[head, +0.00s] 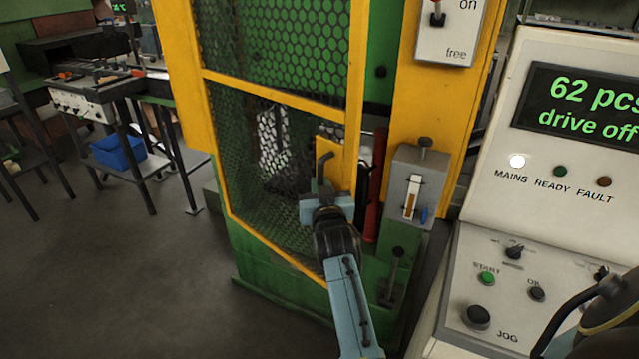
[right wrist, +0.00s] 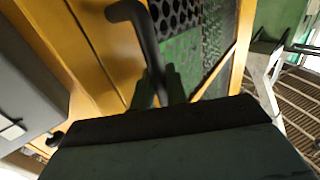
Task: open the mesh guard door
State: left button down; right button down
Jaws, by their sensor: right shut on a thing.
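The mesh guard door (head: 354,70) has a yellow frame with dark green mesh. Its dark bent handle (head: 322,163) sits on a yellow plate at the door's right side. My right gripper (head: 324,196) is shut on the lower part of this handle; its arm comes up from the bottom. In the right wrist view the handle (right wrist: 146,40) rises from between the dark fingers (right wrist: 163,88), with the yellow frame behind it. A dark gap with a red bar shows right of the door's edge. I cannot tell how far the door stands open. My left gripper is not in view.
A grey latch box (head: 410,190) is on the yellow post (head: 412,105) right of the door. A control console (head: 555,215) reading "drive off" stands close at the right. A workbench (head: 85,95) and blue bin (head: 118,152) stand far left. The floor (head: 130,270) left of the machine is clear.

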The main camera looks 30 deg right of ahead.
jog(key=c, duration=1.8)
grip_release()
jog(key=shift+r, duration=0.15)
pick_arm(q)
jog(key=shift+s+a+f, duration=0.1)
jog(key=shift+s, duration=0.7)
pick_arm(e)
jog(key=shift+v, duration=3.8)
